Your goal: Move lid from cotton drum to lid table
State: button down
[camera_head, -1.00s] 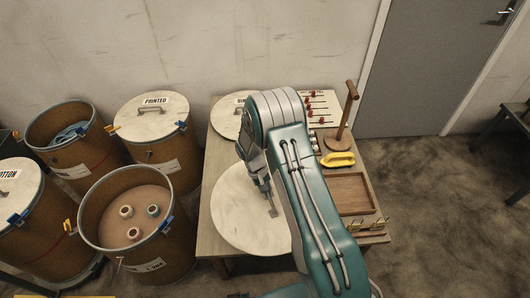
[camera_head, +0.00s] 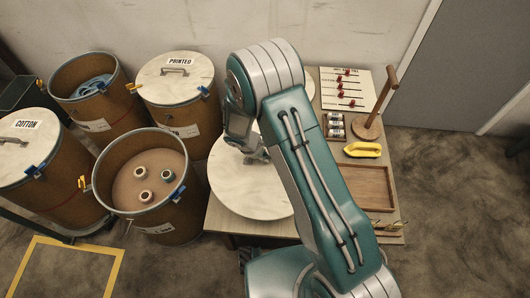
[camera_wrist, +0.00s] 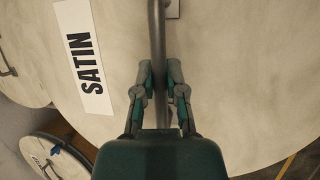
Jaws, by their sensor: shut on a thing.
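A round pale lid (camera_head: 235,195) labelled SATIN lies at the lid table (camera_head: 262,228); its underside contact is hidden. It fills much of the wrist view (camera_wrist: 215,60). My gripper (camera_head: 257,160) is shut on the lid's bar handle (camera_wrist: 157,40), with one finger on each side in the wrist view (camera_wrist: 160,85). The cotton drum (camera_head: 58,188) stands at the far left with its own lid (camera_head: 15,160), labelled COTTON, on top.
An open drum (camera_head: 150,215) with three spools stands just left of the table. A printed drum (camera_head: 175,115) is lidded; another open drum (camera_head: 95,105) stands behind. The table's right side holds a wooden tray (camera_head: 368,187), a yellow object (camera_head: 362,150) and a wooden stand (camera_head: 366,127).

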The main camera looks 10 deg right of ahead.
aim_at(253, 166)
jog(key=shift+w+d+f, duration=0.1)
jog(key=shift+f, duration=6.6)
jog(key=c, duration=0.6)
grip_release()
jog(key=shift+c, duration=0.2)
jog(key=v, duration=1.2)
jog(key=shift+f, duration=0.1)
